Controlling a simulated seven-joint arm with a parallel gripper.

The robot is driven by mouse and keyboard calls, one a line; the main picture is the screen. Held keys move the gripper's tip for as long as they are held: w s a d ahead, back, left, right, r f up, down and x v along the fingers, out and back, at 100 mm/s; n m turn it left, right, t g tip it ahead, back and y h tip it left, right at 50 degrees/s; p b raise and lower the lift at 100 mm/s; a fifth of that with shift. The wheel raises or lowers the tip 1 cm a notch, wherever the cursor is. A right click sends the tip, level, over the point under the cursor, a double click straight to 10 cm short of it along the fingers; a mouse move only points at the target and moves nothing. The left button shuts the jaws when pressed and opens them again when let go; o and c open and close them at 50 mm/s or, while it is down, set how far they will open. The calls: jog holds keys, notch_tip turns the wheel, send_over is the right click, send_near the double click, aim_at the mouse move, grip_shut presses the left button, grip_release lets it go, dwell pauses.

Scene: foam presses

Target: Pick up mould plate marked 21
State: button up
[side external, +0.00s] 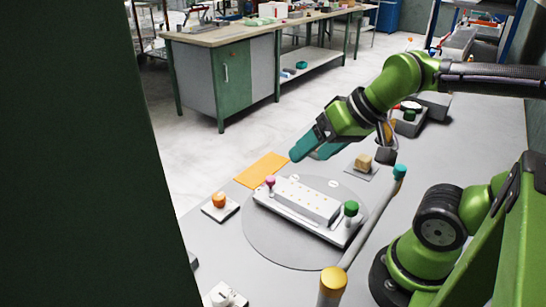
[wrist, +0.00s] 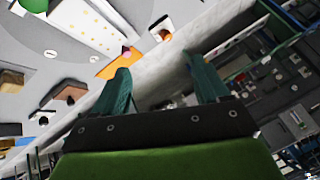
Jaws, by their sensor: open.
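No number 21 is legible in either view, so I cannot tell which piece is the marked mould plate. A pale plate with a raised block dotted with small holes (side external: 308,203) lies on a round grey disc (side external: 285,250). It has a pink knob (side external: 270,181) at one end and a green knob (side external: 351,208) at the other. The dotted block also shows at the upper left of the wrist view (wrist: 92,24). My gripper (side external: 311,153), with teal fingers, is open and empty above the table behind the plate. In the wrist view its fingers (wrist: 162,72) are spread apart.
A flat orange sheet (side external: 261,170) lies beyond the disc. An orange knob on a white base (side external: 219,200) stands at left. A tan block (side external: 363,161) sits at right. A bar with yellow and teal ends (side external: 367,235) rises in front. A dark panel (side external: 90,150) blocks the left.

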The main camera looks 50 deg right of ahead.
jog(key=o, duration=0.4)
jog(key=n+g+h, duration=0.2)
jog(key=n+g, duration=0.2)
jog(key=g, duration=0.3)
send_over(308, 197)
notch_tip(308, 197, down, 4)
jog(key=f, duration=1)
jog(key=shift+w+f, duration=0.1)
jog(key=shift+w, duration=0.1)
jog(key=shift+s+f, duration=0.15)
jog(key=shift+f, duration=2.65)
